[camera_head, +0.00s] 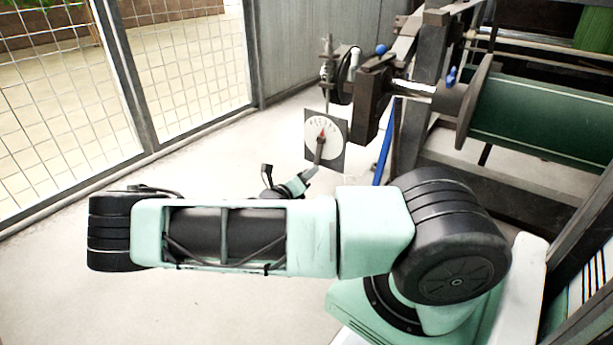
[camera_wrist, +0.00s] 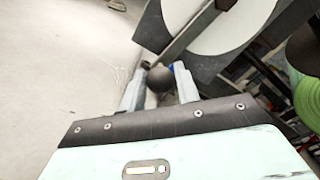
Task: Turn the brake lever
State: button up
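The brake lever (camera_head: 319,150) is a dark bar on a white round dial (camera_head: 322,128) with a red mark, set on a grey square plate. It points down from the dial's centre. In the wrist view its bar (camera_wrist: 190,36) slopes from the white dial (camera_wrist: 230,30) down to a dark ball knob (camera_wrist: 160,78). My gripper (camera_head: 311,173) is at the lever's lower end. In the wrist view, my two pale fingers (camera_wrist: 160,83) stand apart on either side of the knob. The knob nearly fills the gap; I cannot tell whether the fingers press on it.
A machine frame with a large green roll (camera_head: 550,118) stands at the right. A blue bar (camera_head: 385,142) leans beside the dial plate. A wire mesh fence (camera_head: 60,90) runs along the left. The pale floor (camera_head: 60,285) at the left is clear.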

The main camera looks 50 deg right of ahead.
grip_shut()
jog(key=shift+s+r+n+p, duration=0.25)
jog(key=shift+r+n+p, duration=0.05)
jog(key=shift+p, duration=0.8)
jog(key=shift+s+d+n+p, duration=0.1)
jog(key=shift+s+n+p, duration=0.2)
jog(key=shift+p, duration=0.45)
jog(key=s+n+p, duration=0.1)
jog(key=p, duration=0.1)
jog(key=s+n+p, duration=0.1)
jog(key=p, duration=0.2)
jog(key=shift+s+f, duration=0.1)
jog(key=shift+f, duration=0.2)
jog(key=shift+o, duration=2.4)
grip_release()
